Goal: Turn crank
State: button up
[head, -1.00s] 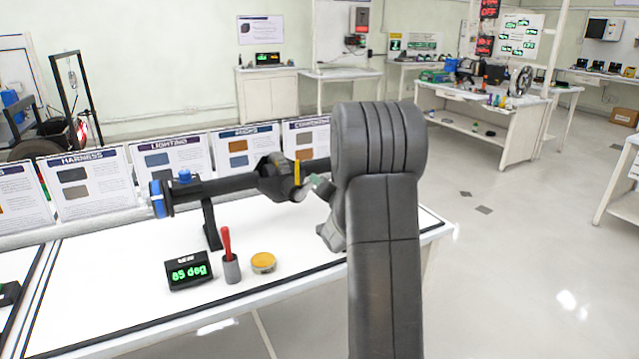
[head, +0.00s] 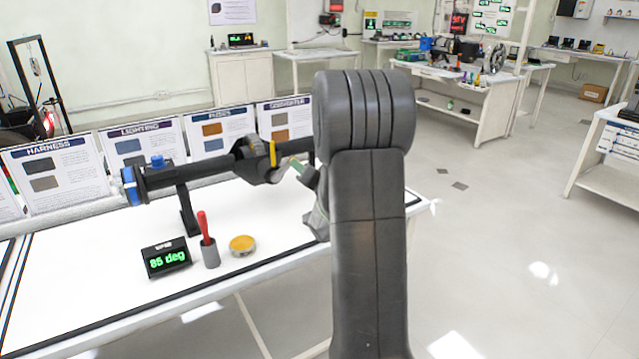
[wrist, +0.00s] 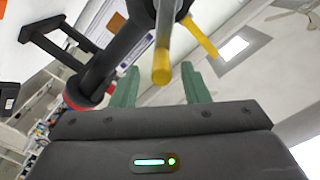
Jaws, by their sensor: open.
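The crank assembly (head: 218,166) is a dark horizontal shaft on a black stand over the white bench, with a blue collar at its left end and a yellow pointer (head: 272,153) near its right end. In the wrist view, a pale crank handle with a yellow tip (wrist: 162,68) extends toward the camera. My gripper (wrist: 160,88) is open, with its green fingers on either side of the handle's tip in the picture; I see no contact. In the head view, my gripper (head: 297,170) is just right of the crank and partly hidden by my arm.
A display (head: 167,258) reading 85 deg, a grey cup with a red-handled tool (head: 209,250) and a round yellow-topped tin (head: 242,245) stand on the bench (head: 110,305). Info panels (head: 140,150) line its back edge.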

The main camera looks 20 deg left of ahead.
jog(key=v, duration=0.9)
jog(key=shift+s+d, duration=0.25)
jog(key=shift+d, duration=0.05)
jog(key=x, duration=1.4)
jog(key=shift+a, duration=0.1)
jog(key=shift+s+r, duration=0.1)
jog(key=v, duration=1.4)
jog(key=x, duration=1.4)
jog(key=shift+a, duration=0.1)
jog(key=shift+s+a+r+n, duration=0.1)
jog(key=shift+s+r+n, duration=0.2)
jog(key=shift+n, duration=0.7)
